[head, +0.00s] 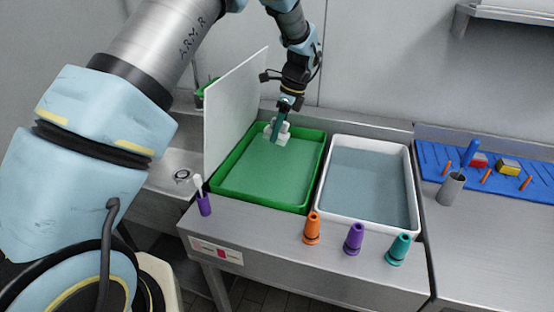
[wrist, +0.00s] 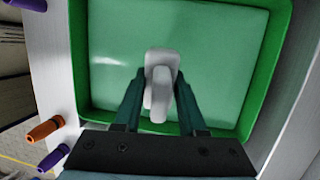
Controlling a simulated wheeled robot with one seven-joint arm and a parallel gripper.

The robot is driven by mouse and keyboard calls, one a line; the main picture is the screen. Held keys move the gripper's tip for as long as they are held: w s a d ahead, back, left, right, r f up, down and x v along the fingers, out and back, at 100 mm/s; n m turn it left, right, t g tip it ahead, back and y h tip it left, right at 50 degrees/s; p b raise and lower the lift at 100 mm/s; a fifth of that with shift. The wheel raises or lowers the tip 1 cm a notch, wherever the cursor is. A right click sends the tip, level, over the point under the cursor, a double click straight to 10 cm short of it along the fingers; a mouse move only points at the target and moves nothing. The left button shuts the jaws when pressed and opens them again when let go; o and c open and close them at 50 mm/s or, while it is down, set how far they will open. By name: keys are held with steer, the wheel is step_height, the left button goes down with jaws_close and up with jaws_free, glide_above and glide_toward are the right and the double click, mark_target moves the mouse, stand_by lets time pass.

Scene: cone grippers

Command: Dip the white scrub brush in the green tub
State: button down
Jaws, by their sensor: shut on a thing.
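The green tub (head: 221,193) stands on the steel counter, filled with green liquid; it fills most of the wrist view, with its rim (wrist: 280,60) at the right. My gripper (head: 284,108) is at the tub's back left, pointing down. It is shut on the white scrub brush (head: 281,138). In the wrist view the brush (wrist: 160,90) sits between the two dark teal fingers of my gripper (wrist: 160,108), over the green liquid. The brush is inside the tub's outline. I cannot tell whether its underside touches the liquid.
A white tub (head: 411,180) of clear water stands right of the green one. A tall white panel (head: 232,110) rises at the left. Orange (head: 312,228), purple (head: 354,238) and teal (head: 398,249) cones line the front. A purple holder (head: 204,205) stands front left.

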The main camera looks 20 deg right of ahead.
stand_by(0.3)
steer(key=shift+r+p, duration=1.65)
steer(key=shift+r, duration=0.45)
steer(key=shift+f, duration=0.1)
